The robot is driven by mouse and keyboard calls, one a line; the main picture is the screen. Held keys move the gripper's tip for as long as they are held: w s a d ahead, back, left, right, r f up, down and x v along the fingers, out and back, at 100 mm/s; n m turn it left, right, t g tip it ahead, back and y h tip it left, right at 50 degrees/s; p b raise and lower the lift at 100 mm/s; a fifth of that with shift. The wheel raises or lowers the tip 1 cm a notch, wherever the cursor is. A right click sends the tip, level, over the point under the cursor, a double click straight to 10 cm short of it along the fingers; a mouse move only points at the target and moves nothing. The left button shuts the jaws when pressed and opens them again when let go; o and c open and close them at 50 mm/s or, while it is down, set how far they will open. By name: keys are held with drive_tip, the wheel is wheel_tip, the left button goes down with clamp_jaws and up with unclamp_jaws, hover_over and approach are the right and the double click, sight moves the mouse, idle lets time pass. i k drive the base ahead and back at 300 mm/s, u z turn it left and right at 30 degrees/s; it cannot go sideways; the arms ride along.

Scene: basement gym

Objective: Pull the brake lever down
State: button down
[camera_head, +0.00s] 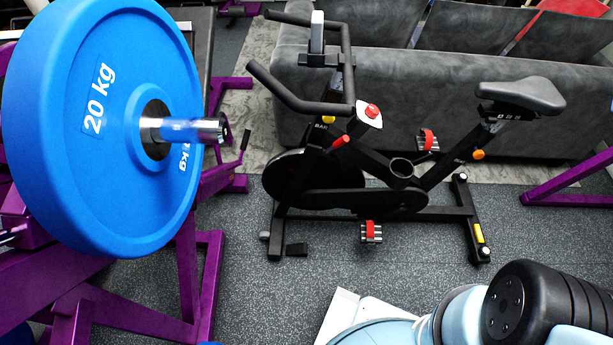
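A black exercise bike (330,185) stands upright on the grey speckled floor in the middle of the view. Below its handlebar (300,102), a short red-ended lever (340,142) sticks out on the near side of the frame. It looks like the brake lever. A round red knob (372,110) sits on a white plate just above and to the right of it. Nothing touches either red part. Part of my arm, pale blue and black, shows at the bottom right, apart from the bike. My gripper is not in view.
A large blue 20 kg plate (100,120) on a bar end hangs at the left, above a purple rack (205,275). A grey sofa (420,90) stands behind the bike. A purple bar (570,180) is at the right. The floor before the bike (280,290) is clear.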

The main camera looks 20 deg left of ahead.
sight(344, 139)
drive_tip(key=u, duration=1.45)
drive_tip(key=k, duration=0.55)
drive_tip(key=z, duration=0.6)
